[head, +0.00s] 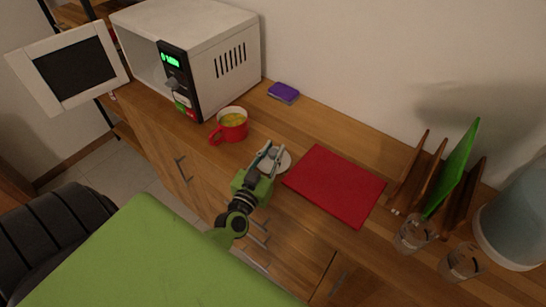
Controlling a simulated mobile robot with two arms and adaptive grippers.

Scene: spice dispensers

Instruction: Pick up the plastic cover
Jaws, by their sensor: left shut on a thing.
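The plastic cover appears to be the small pale round thing (284,163) on the wooden counter, between a red mug and a red board. My left gripper (270,153) is over it and shut on it, hiding much of its left side. I cannot tell whether the cover is touching the counter or slightly raised. My right gripper is not in view.
A white microwave (216,58) with its door (68,70) open stands at the left. The red mug (232,126), purple sponge (283,92) and red board (333,184) are nearby. A rack (404,180) with a green board and two glasses (413,234) stands right.

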